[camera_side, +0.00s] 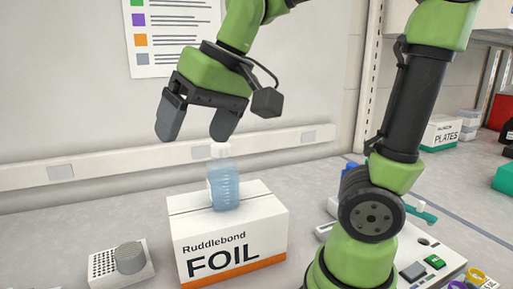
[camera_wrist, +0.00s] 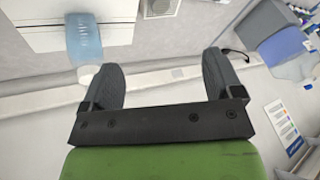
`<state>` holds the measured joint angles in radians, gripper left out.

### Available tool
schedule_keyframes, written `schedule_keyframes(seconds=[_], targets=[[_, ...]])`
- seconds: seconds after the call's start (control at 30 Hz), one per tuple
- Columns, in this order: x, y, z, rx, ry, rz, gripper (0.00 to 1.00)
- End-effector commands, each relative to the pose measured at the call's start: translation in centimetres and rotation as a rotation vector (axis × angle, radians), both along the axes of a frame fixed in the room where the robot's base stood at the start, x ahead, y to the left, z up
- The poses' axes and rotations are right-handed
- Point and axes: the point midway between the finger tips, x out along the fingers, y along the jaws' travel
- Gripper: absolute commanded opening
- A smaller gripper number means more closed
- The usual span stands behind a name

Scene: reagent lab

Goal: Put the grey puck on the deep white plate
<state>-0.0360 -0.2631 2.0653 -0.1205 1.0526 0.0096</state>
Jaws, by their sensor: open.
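A grey ribbed puck (camera_side: 130,258) sits at the right part of a white block with rows of holes (camera_side: 103,265), at the lower left of the side view. It looks to rest on the block's top. This block may be the deep white plate; no other plain plate is clear. My gripper (camera_side: 196,136) is open and empty, high above the bench, up and to the right of the puck. Its two dark fingers also show in the wrist view (camera_wrist: 158,78), with nothing between them. I cannot make out the puck in the wrist view.
A clear bottle of blue liquid (camera_side: 224,182) with a white cap stands on the white FOIL box (camera_side: 228,230), just below my gripper. A control device (camera_side: 430,262) is at the lower right. A PLATES box (camera_side: 441,132) stands farther back. The bench behind the block is clear.

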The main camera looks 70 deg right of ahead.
Motion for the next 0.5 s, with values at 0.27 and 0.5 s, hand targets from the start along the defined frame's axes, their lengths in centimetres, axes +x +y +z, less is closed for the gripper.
schedule_keyframes(seconds=[0.27, 0.5], targets=[[-7.5, -0.2, -1.6, 0.037, -0.159, -0.024, 0.86], [-8.7, -0.2, -2.3, 0.043, -0.186, -0.029, 0.86]])
